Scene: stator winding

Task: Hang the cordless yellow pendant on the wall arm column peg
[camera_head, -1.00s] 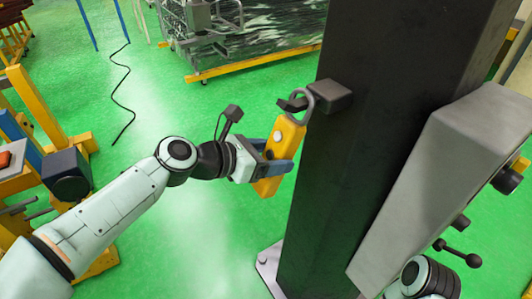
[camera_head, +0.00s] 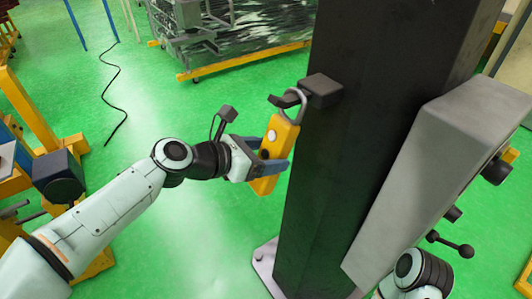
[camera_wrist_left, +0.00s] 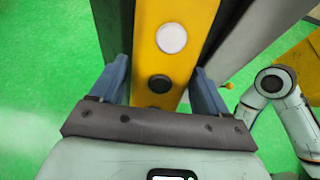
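The yellow pendant (camera_head: 276,143) hangs tilted in my left gripper, with a grey ring (camera_head: 292,104) at its top. The dark peg (camera_head: 280,100) juts left from a block on the black column (camera_head: 345,140). The ring overlaps the peg, whose tip shows left of it, so the peg appears to pass through the ring. My left gripper (camera_head: 268,154) has its blue fingers on both sides of the pendant body. In the left wrist view the pendant (camera_wrist_left: 167,65), with a white and a black button, lies between the fingertips. My right gripper is not in view.
A grey box (camera_head: 425,175) is fixed to the column's right side, with my right arm near its lower end. A yellow frame (camera_head: 30,110) stands at the left. A wrapped rack (camera_head: 240,35) stands behind. Open green floor lies between.

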